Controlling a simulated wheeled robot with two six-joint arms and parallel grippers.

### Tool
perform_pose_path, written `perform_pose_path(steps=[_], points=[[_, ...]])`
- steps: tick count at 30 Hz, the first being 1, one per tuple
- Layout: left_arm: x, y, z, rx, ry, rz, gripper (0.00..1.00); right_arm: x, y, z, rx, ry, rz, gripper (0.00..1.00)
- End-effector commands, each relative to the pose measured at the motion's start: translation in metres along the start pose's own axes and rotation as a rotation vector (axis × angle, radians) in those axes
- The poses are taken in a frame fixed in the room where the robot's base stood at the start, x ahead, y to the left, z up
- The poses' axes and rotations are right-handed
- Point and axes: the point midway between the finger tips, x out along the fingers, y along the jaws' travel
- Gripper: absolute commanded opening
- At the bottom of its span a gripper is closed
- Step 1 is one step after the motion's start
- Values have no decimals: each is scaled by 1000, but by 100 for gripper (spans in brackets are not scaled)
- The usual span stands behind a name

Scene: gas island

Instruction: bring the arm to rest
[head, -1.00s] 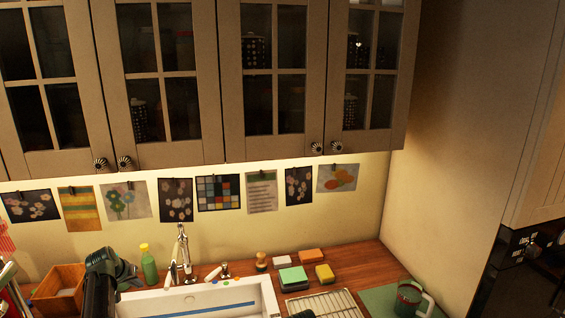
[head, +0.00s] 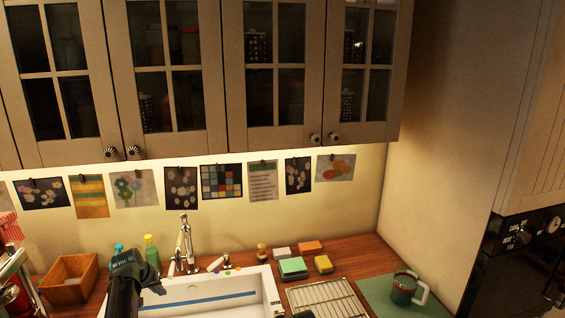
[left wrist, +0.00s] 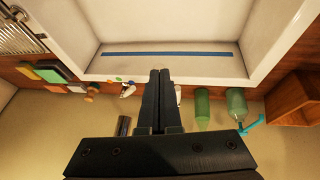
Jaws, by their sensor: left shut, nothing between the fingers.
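My left arm rises in front of the sink's left side in the head view. Its dark gripper (head: 155,289) points over the basin, empty. In the left wrist view the two black fingers (left wrist: 160,72) lie together, shut, with nothing between them. The white sink (head: 262,290) with its blue strip lies beyond the fingertips there. The gripper looks apart from the sink and faucet (head: 184,245).
A wooden box (head: 70,292) and a green bottle (head: 151,252) stand near the arm. Several sponges (head: 292,267), a wire rack (head: 328,300) and a mug (head: 405,287) on a green mat lie to the right. Glass-door cabinets (head: 225,140) hang above.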

Motion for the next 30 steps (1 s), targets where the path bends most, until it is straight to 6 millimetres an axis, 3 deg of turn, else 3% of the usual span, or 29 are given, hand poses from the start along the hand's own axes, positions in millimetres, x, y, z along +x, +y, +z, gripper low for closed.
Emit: perform_pose_path(steps=[8,12,18,21,24,30], points=[[24,91,78,120,-121,10,0,29,-3,-2,-2,0,1,52],[35,154,153,228,-222,1,0,53,-5,-3,-4,0,1,52],[37,221,277,402,-369,-50,0,88,-8,-5,-7,1,2,52],[32,237,327,474,-423,-85,0,101,-9,-6,-9,1,2,52],[27,244,363,527,-459,-117,0,110,-10,-7,-10,1,2,52],[20,249,394,578,-491,-151,0,116,-10,-7,-11,1,3,52]])
